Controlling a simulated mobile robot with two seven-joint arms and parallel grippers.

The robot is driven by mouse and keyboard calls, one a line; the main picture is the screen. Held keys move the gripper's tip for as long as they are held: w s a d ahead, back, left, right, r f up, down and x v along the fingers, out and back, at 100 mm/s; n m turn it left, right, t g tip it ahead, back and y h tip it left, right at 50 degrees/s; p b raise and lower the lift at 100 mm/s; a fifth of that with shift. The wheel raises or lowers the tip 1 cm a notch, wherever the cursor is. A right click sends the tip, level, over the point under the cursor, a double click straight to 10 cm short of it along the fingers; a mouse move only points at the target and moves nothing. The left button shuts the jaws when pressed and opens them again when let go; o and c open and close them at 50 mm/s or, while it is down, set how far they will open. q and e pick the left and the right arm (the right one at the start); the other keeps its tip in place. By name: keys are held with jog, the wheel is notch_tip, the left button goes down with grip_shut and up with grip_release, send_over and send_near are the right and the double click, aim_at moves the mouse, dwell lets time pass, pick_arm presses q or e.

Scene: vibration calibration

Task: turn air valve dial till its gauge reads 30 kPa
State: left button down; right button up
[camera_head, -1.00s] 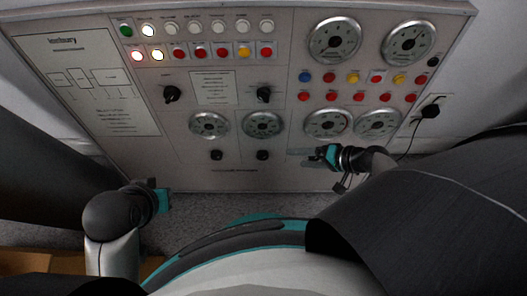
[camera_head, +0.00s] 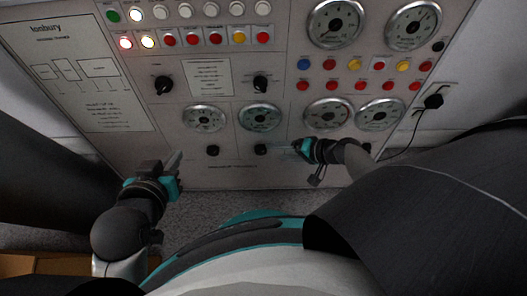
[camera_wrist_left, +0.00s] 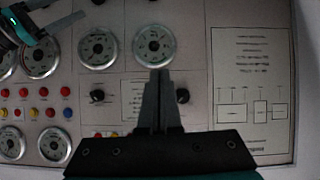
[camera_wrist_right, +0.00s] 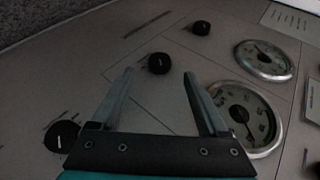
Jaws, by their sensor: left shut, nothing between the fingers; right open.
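The air valve dial's label is unreadable. A small black knob (camera_head: 260,150) sits on the panel below a round gauge (camera_head: 259,117). A similar knob (camera_head: 212,151) sits left of it, below another gauge (camera_head: 204,118). My right gripper (camera_head: 303,147) is open, just right of the nearer knob. In the right wrist view, that knob (camera_wrist_right: 159,63) appears between the open fingertips (camera_wrist_right: 159,78), apparently untouched, with its gauge (camera_wrist_right: 243,118) at right. The gauge reading is too small to tell. My left gripper (camera_head: 177,157) is shut and empty, near the panel's lower left; its fingers (camera_wrist_left: 160,75) show closed.
The panel also carries two larger knobs (camera_head: 163,84) (camera_head: 260,83), rows of coloured buttons (camera_head: 302,85) and further gauges (camera_head: 329,113). Another black knob (camera_wrist_right: 62,135) is beside the right gripper's finger. A black plug and cable (camera_head: 433,101) are at right.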

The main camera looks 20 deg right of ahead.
aim_at(261, 153)
jog(key=b+x, duration=0.2)
jog(key=x, duration=0.1)
jog(key=shift+w+a+f, duration=0.15)
jog(key=shift+a+f, duration=0.1)
jog(key=shift+f, duration=0.05)
jog(key=shift+b+x, duration=0.5)
jog(key=shift+x, duration=0.45)
pick_arm(q)
jog(key=d+r+t+h+b, duration=0.1)
jog(key=d+r+t+h, duration=0.2)
jog(key=d+t, duration=0.3)
jog(key=shift+w+r+n+t, duration=0.2)
jog(key=shift+n+t, duration=0.2)
jog(key=shift+t, duration=0.2)
pick_arm(e)
jog(key=shift+x, duration=0.85)
grip_shut()
